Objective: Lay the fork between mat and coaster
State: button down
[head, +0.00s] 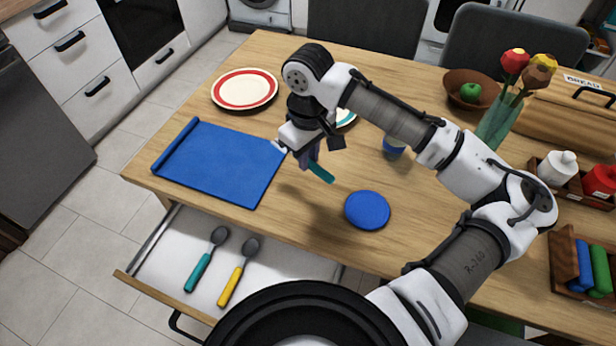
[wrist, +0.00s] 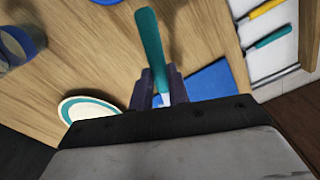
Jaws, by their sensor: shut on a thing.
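My gripper (head: 309,160) is shut on a fork with a teal handle (head: 321,173) and holds it above the table, between the mat and the coaster. In the wrist view the teal handle (wrist: 150,45) points away from the jaws (wrist: 160,88); the fork's head is hidden by the gripper. The blue mat (head: 220,165) lies flat at the left of the table, with one rolled edge; a part of it shows in the wrist view (wrist: 208,82). The round blue coaster (head: 367,211) lies to the right, near the front edge.
An open drawer (head: 160,280) below holds a teal spoon (head: 205,260) and a yellow spoon (head: 237,272). A red-rimmed plate (head: 244,89) stands behind the mat. A blue cup (head: 393,147) and a teal-rimmed plate (head: 345,117) stand behind the coaster. The wood between mat and coaster is bare.

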aim_at(308, 191)
notch_tip(308, 191, down, 9)
jog(key=shift+r+p, duration=0.2)
jog(key=shift+p, duration=0.1)
jog(key=shift+f, duration=0.4)
jog(key=c, duration=1.3)
grip_release()
jog(key=shift+c, duration=0.2)
jog(key=shift+r, duration=0.1)
notch_tip(308, 191, up, 13)
jog(key=shift+f+b, duration=0.15)
jog(key=shift+b, duration=0.6)
